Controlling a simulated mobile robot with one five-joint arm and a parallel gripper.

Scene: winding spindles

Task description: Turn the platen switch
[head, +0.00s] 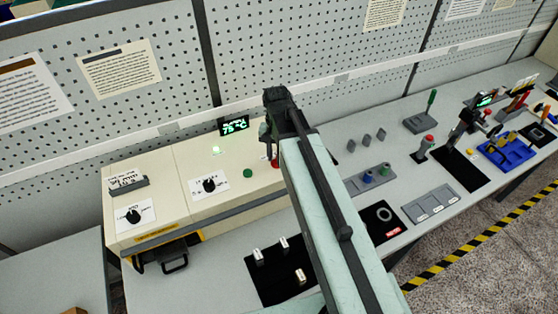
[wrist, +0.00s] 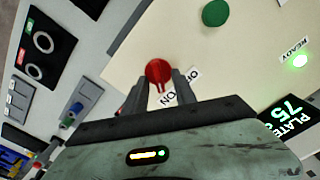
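The platen switch is a red-tipped lever (wrist: 158,72) beside an ON/OFF label (wrist: 172,95) on the cream machine panel. In the wrist view the two fingers of my gripper (wrist: 161,82) stand apart, one on each side of the red tip. Whether they touch it is not clear. In the head view a bit of the red lever (head: 275,162) shows beside my gripper (head: 268,145); my arm hides the rest.
The cream machine (head: 160,185) carries a green button (head: 247,173), two black knobs and a green-lit display (head: 234,125) reading 75. A black mat (head: 262,285) with several pale spindles lies in front. Other tools stand to the right.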

